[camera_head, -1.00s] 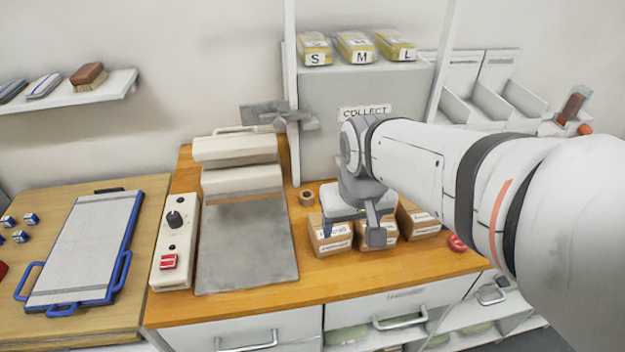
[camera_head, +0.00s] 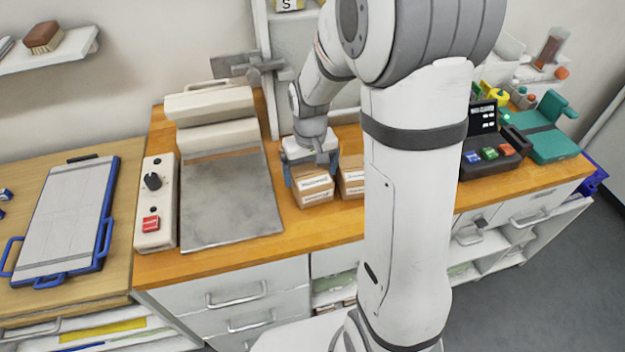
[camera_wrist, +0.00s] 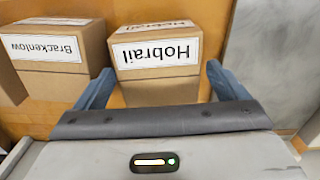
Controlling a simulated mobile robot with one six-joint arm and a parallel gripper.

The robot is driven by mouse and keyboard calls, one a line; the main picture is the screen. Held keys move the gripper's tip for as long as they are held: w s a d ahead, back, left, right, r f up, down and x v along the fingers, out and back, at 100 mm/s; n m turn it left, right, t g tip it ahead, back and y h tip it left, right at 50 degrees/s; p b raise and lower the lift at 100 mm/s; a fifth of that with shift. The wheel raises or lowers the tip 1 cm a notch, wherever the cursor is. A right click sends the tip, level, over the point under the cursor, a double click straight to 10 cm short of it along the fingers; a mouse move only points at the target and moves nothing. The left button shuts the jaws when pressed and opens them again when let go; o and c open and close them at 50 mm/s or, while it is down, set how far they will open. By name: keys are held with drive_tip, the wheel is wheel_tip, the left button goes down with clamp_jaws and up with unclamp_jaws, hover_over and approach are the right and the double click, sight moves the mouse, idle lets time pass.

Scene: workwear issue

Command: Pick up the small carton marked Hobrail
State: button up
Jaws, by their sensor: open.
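The small brown carton marked Hobrail (camera_wrist: 155,70) stands on the wooden counter. Its white label reads upside down in the wrist view. In the head view it is the left carton (camera_head: 314,191), partly under my gripper (camera_head: 312,168). My gripper is open, and its blue fingers (camera_wrist: 158,84) show on either side of the Hobrail carton's near end in the wrist view. I cannot tell whether they touch it. A similar carton marked Brackenlow (camera_wrist: 60,70) stands close by, left in the wrist view and right in the head view (camera_head: 351,178).
A grey plate (camera_head: 228,203) with a cream bar and a switch box (camera_head: 155,205) lie left of the cartons. A grey post (camera_head: 268,85) rises behind. My arm hides the counter to the right. A dark terminal (camera_head: 492,150) stands further right.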

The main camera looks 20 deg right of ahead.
sight(311, 174)
wheel_tip(311, 174, down, 4)
drive_tip(key=shift+w+f, duration=0.1)
drive_tip(key=shift+w, duration=0.05)
drive_tip(key=c, duration=0.9)
